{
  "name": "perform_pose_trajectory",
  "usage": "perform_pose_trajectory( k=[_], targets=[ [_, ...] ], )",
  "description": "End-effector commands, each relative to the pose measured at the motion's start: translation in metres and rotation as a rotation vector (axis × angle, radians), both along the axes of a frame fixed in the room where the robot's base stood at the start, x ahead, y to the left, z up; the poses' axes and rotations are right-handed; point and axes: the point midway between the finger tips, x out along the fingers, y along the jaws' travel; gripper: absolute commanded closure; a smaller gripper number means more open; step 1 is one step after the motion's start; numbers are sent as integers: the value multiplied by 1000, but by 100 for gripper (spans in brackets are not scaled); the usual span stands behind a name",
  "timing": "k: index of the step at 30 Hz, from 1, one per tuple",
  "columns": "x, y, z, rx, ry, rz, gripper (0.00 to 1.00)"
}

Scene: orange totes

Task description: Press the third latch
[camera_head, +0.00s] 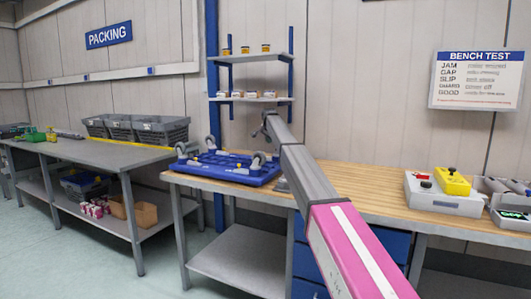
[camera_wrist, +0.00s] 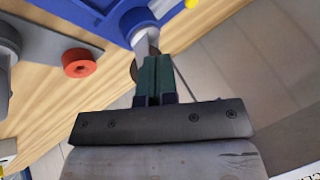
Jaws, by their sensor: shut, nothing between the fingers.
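A blue frame (camera_head: 232,168) with upturned castors lies on the wooden bench. Its castors include one at the left (camera_head: 211,142) and one at the right (camera_head: 258,159). Small yellow parts show on it, and I cannot tell which part is the third latch. In the wrist view the blue frame (camera_wrist: 92,14) fills the top, with a yellow piece (camera_wrist: 191,3) at its edge. My gripper (camera_wrist: 153,60) is shut and empty, its dark green fingertips close to a grey post under a blue part. The fingertips hide the post's lower end; contact is unclear. My arm's dark end also shows in the head view (camera_head: 264,128).
Shelves with small jars (camera_head: 250,94) stand behind. A grey box with a yellow unit (camera_head: 452,182) sits at the bench's right. The bench middle is mostly clear.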

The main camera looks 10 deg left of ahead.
Motion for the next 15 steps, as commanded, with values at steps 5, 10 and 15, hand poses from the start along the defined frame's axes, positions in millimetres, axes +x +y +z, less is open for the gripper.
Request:
perform_pose_trajectory(
  k=[5, 10, 15],
  targets=[
    [0, 0, 0, 0, 0, 0, 100],
    [3, 0, -4, -1, 1, 0, 100],
    [11, 1, -16, 0, 1, 0, 100]
  ],
)
